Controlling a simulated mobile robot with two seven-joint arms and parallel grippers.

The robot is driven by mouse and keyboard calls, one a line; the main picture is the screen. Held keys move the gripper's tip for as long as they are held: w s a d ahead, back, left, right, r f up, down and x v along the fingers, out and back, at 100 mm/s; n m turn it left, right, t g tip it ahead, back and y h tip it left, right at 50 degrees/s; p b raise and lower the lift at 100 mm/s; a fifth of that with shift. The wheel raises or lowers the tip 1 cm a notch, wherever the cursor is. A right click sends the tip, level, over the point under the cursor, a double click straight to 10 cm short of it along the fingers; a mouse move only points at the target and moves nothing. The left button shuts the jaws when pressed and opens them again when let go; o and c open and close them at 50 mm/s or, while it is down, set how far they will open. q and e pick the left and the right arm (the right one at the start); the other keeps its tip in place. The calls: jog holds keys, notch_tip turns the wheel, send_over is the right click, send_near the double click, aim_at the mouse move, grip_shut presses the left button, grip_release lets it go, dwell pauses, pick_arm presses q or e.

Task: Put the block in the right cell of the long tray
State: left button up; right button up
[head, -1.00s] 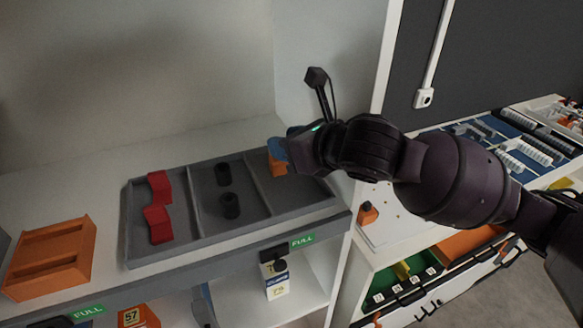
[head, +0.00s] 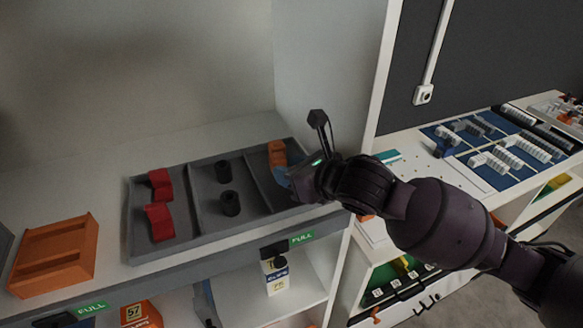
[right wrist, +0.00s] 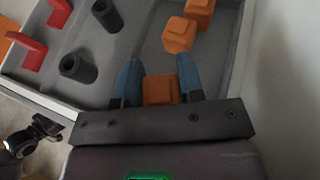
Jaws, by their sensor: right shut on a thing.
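The long grey tray (head: 190,246) lies on the white shelf and has three cells. Its right cell holds an orange piece (head: 278,153) at the back, which also shows in the right wrist view (right wrist: 179,35). My right gripper (head: 284,176) is low at the right cell, in front of that piece. In the right wrist view its blue fingers (right wrist: 159,66) are shut on an orange block (right wrist: 160,91). In the head view the fingers and wrist hide this block. Whether it touches the tray floor I cannot tell. My left gripper is not in view.
Two red pieces (head: 158,222) stand in the left cell and two black cylinders (head: 230,203) in the middle cell. An orange box (head: 54,258) is left of the tray. A white side wall (head: 330,70) rises close to the right of the tray.

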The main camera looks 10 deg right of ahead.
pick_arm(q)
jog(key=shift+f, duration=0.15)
pick_arm(e)
jog(key=shift+f, duration=0.65)
